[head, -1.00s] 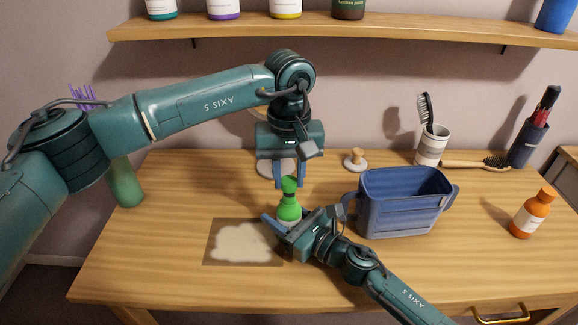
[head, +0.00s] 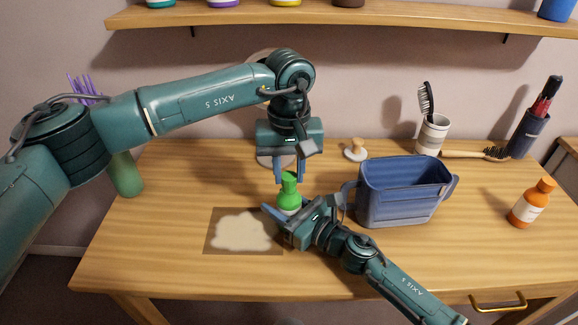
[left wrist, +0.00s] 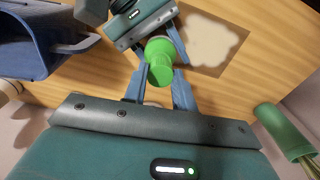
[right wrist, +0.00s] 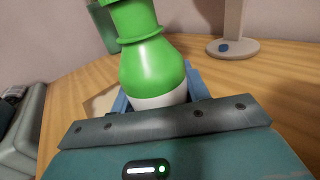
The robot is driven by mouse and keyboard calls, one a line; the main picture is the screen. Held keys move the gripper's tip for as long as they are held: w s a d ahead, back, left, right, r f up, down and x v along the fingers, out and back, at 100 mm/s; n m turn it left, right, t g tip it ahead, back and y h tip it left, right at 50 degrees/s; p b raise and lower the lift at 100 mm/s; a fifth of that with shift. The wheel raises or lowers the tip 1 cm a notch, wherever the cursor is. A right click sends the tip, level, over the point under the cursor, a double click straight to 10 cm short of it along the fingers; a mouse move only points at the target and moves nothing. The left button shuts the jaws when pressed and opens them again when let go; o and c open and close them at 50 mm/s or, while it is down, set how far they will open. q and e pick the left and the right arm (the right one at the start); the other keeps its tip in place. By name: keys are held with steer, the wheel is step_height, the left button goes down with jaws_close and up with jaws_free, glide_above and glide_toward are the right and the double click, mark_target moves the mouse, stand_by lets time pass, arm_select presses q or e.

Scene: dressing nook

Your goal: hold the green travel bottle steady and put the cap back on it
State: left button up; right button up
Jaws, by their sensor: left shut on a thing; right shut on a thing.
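The green travel bottle (head: 287,201) stands upright on the table, with a white lower band in the right wrist view (right wrist: 160,75). My right gripper (head: 274,212) is shut around its lower body from the front right. The green cap (head: 289,177) is at the bottle's top, in line with the neck; it also shows in the left wrist view (left wrist: 160,74). My left gripper (head: 289,181) comes down from above and is shut on the cap. No gap shows between cap and bottle, but I cannot tell whether the cap is seated or tightened.
A blue bag (head: 402,200) stands close right of the bottle. A beige-patched mat (head: 213,247) lies front left. An orange bottle (head: 531,205), a cup with a brush (head: 431,136) and a wooden-knobbed item (head: 355,150) are farther right. A shelf (head: 350,20) hangs above. The table's front left is clear.

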arm_select(q)
steer(key=shift+f, duration=0.6)
stand_by(0.4)
steer(key=m, duration=0.5)
steer(key=shift+m, duration=0.3)
steer(key=m, duration=0.4)
steer(key=o, duration=0.9)
steer(key=shift+o, duration=0.2)
steer(key=shift+r, duration=2.3)
steer(key=shift+c, duration=0.4)
